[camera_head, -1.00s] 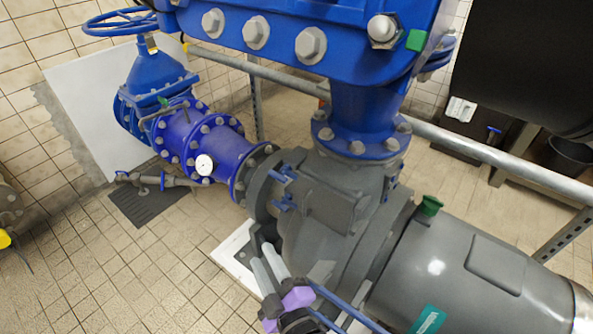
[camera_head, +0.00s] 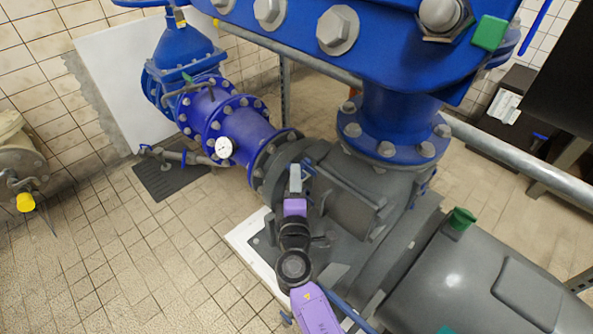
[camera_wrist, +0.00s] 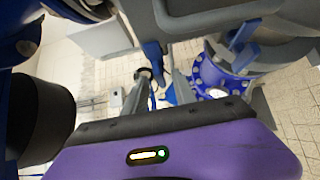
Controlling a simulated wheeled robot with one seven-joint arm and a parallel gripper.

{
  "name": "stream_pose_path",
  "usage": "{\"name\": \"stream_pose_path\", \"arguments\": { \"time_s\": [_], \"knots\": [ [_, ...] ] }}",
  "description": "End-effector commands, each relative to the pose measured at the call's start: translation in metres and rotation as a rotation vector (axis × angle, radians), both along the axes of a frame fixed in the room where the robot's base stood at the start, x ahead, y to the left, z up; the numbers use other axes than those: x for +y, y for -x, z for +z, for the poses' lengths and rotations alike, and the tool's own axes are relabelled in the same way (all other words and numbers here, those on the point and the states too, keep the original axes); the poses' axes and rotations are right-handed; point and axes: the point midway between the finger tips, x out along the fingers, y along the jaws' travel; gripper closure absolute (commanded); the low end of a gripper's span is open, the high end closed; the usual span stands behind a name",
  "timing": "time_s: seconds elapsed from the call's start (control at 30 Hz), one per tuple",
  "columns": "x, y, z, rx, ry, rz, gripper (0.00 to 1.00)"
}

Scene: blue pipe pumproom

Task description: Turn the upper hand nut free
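A blue hand nut (camera_head: 308,167) shows in the head view on the near side of the grey pump housing (camera_head: 350,205), just behind my fingers. It looks like the upper one; the lower one is hidden by my gripper. My gripper (camera_head: 295,178) is in front of the housing with its fingers pointing up the picture. A blue handle (camera_wrist: 155,54) lies just beyond the fingertips, and another blue handle (camera_wrist: 243,42) is further right. I cannot tell whether the fingers touch either.
Blue pipework with a white gauge (camera_head: 224,147) runs to the left. A large blue flanged body (camera_head: 370,40) with big bolts hangs above. A grey motor (camera_head: 490,275) with a green cap (camera_head: 460,218) is at right. Tiled floor (camera_head: 130,260) at left is open.

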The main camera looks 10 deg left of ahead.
Motion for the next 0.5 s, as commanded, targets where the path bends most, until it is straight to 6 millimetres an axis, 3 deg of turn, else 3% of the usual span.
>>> {"name": "stream_pose_path", "arguments": {
  "time_s": [0.2,0.5],
  "knots": [
    [0.003,-0.025,0.000,0.000,-0.001,0.000,0.67],
    [0.004,-0.031,0.000,0.001,-0.002,0.001,0.67]
  ]
}}
